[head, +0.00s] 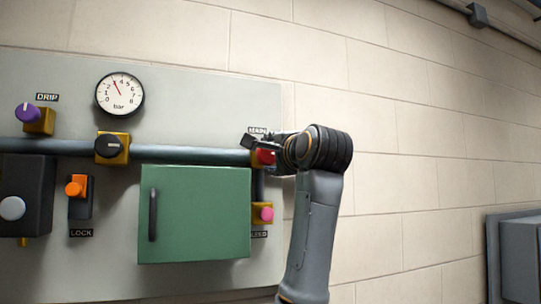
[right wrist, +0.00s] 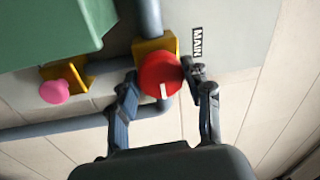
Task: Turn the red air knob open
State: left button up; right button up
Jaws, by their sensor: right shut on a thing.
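The red knob (right wrist: 160,76) sits on a yellow valve block (right wrist: 152,47) on the grey pipe, beside a label reading MAIN. A short white mark shows on its face in the right wrist view. In the head view the red knob (head: 265,157) is partly hidden by my right gripper (head: 262,146). My right gripper (right wrist: 160,80) is shut on the red knob, with one finger on each side of it. My left gripper is not in view.
A green cabinet (head: 200,215) stands out from the panel just left of the red knob. A pink knob (head: 266,214) sits below. Black (head: 109,146), purple (head: 27,113) and orange (head: 75,187) knobs and a gauge (head: 120,94) are further left.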

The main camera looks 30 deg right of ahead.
jog(key=o, duration=1.1)
jog(key=shift+o, duration=0.2)
jog(key=shift+s, duration=0.1)
jog(key=shift+s, duration=0.1)
jog(key=v, duration=1.1)
jog(key=shift+s, duration=0.4)
